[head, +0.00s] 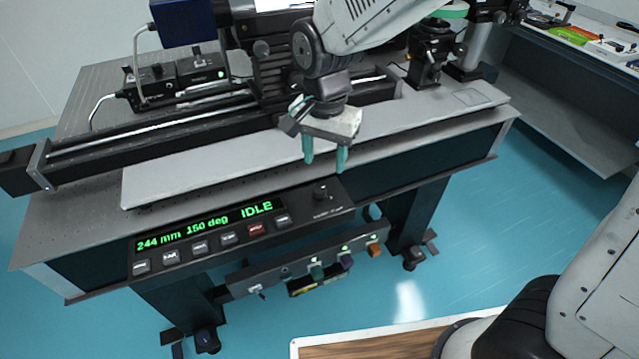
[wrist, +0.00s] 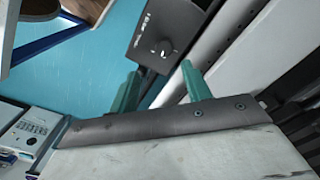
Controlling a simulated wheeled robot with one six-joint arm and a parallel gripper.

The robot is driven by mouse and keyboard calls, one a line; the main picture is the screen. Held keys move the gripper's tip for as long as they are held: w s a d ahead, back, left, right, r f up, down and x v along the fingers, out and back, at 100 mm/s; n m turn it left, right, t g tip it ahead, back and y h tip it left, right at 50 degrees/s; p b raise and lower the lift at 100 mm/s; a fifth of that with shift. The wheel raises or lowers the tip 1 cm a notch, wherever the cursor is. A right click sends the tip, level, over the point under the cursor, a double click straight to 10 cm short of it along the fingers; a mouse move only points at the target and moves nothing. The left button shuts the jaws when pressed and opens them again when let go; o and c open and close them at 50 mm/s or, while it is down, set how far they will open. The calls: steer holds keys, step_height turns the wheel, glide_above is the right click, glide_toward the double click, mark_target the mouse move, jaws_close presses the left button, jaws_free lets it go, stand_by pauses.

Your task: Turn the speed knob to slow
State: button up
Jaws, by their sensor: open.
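The speed knob (head: 321,191) is a small dark knob at the right end of the black control panel (head: 190,258). In the wrist view the knob (wrist: 164,47) shows a bright top on the dark panel end, with small lettering beside it that I cannot read. My gripper (head: 325,164) is open and empty, with its two teal fingers pointing down above and behind the knob. In the wrist view the fingertips (wrist: 160,75) stand apart on either side below the knob, not touching it. The panel display reads "244 mm 150 deg IDLE".
A row of buttons, one red (head: 256,229), lies along the panel. A lower rail (head: 300,265) with coloured plugs hangs beneath it. A long grey plate (head: 200,172) and a black rail stage (head: 150,130) lie behind. Blue floor is open in front.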

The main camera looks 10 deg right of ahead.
mark_target(320, 189)
steer(key=shift+w+a+f, duration=0.1)
steer(key=shift+a+f, duration=0.3)
steer(key=shift+f, duration=0.45)
step_height(320, 189, down, 7)
steer(key=shift+r, duration=0.1)
steer(key=c, duration=1)
